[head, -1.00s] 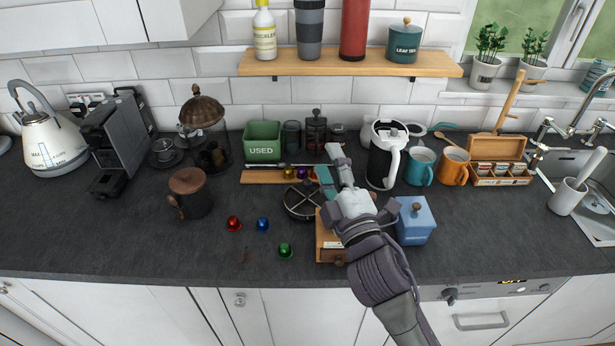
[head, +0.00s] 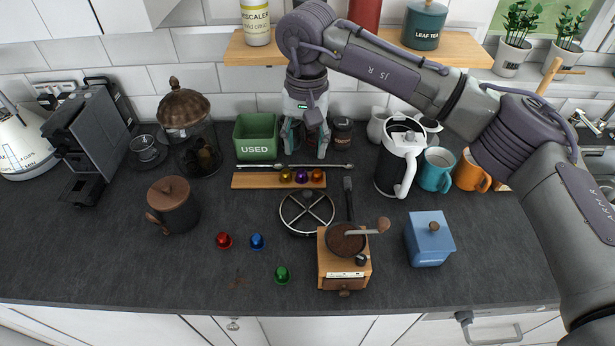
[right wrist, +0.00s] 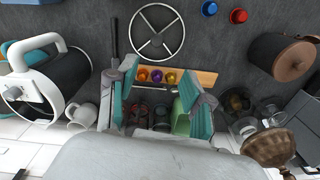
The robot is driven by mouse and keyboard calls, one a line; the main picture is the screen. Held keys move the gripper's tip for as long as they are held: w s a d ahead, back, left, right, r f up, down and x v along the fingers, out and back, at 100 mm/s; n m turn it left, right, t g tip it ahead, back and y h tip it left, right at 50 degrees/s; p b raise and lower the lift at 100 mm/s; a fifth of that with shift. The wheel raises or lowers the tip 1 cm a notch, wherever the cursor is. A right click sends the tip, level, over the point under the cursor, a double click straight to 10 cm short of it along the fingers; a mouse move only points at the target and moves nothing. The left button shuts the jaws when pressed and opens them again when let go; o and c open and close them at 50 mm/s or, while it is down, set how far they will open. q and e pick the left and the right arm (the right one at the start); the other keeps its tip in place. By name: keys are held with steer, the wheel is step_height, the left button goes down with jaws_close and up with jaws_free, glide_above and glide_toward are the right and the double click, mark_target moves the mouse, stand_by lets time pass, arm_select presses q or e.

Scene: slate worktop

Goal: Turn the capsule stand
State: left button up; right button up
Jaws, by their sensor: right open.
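A round black stand with a metal ring and crossbars (head: 306,213), apparently the capsule stand, is on the worktop. It also shows at the top of the right wrist view (right wrist: 157,35). No capsules are visible on it. Gold, purple and orange capsules (head: 302,176) sit on a wooden strip (head: 252,180) behind it. Loose red (head: 223,240), blue (head: 257,241) and green (head: 282,274) capsules lie to its left and front. My right gripper (head: 305,150) is open, pointing down at the back, beyond the strip and apart from the stand. My left gripper is out of view.
A wooden grinder (head: 344,258) with a crank stands front right of the stand, and a blue box (head: 428,240) stands farther right. A green "USED" bin (head: 256,138), dark jars (head: 342,132) and a white-and-black kettle (head: 400,160) are near my right gripper. The front left worktop is mostly clear.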

steer(key=p, duration=0.2)
glide_above(307, 192)
step_height(307, 192, down, 4)
step_height(307, 192, down, 8)
steer(key=p, duration=0.3)
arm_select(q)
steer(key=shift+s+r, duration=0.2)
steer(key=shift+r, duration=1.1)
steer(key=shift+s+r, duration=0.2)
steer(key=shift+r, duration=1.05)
arm_select(e)
steer(key=shift+f, duration=0.7)
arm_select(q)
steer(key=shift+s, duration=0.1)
arm_select(e)
jaws_close()
